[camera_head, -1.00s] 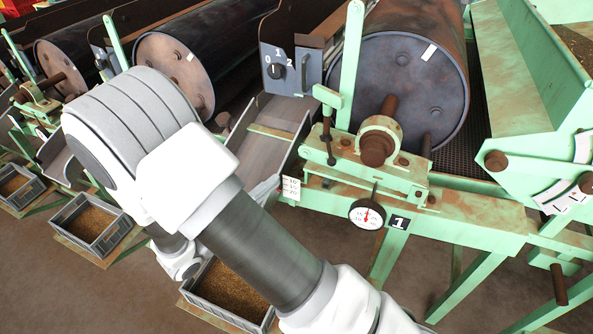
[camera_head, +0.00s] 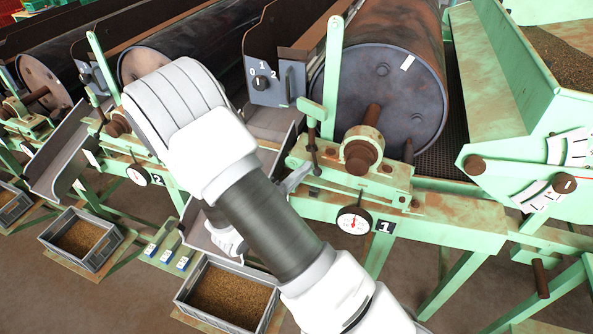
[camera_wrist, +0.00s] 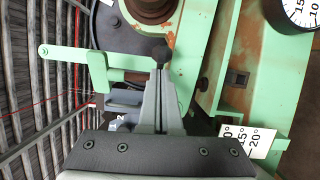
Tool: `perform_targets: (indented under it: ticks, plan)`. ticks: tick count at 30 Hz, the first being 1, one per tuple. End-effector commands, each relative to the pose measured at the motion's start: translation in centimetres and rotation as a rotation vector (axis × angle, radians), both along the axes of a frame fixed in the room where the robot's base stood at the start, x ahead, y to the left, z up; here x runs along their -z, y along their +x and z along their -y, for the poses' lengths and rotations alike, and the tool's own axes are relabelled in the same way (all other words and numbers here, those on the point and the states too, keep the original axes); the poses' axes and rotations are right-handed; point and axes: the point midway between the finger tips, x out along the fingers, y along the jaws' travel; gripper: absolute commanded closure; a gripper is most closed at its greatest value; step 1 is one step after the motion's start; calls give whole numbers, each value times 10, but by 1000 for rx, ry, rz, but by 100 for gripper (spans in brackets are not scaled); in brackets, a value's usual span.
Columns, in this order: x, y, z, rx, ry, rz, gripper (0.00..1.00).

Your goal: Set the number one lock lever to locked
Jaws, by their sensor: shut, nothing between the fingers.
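On the machine marked 1, a long pale-green lever (camera_head: 333,75) stands nearly upright at the left of the scale frame. In the wrist view the rod's dark ball end (camera_wrist: 161,52) is right at the tips of my gripper (camera_wrist: 158,75). My gripper is shut and empty; contact cannot be told. In the head view my gripper (camera_head: 297,178) is mostly hidden by my arm.
A round dial (camera_head: 354,220) and the green frame beam (camera_head: 450,222) are right of my gripper. A grey panel with a 0-1-2 knob (camera_head: 261,83) is above left. A rusty drum (camera_head: 385,90) is behind. A grain crate (camera_head: 228,293) sits below.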

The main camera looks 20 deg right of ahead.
Motion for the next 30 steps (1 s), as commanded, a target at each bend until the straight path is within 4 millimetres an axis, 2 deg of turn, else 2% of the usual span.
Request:
perform_targets:
  ticks: [8, 16, 26, 30]
  plan:
    - [1, -1, 2, 1, -1, 1, 100]
    - [0, -7, 22, 4, -1, 0, 100]
    - [0, -9, 25, 15, -4, -4, 100]
    - [2, -5, 17, 13, -3, -2, 100]
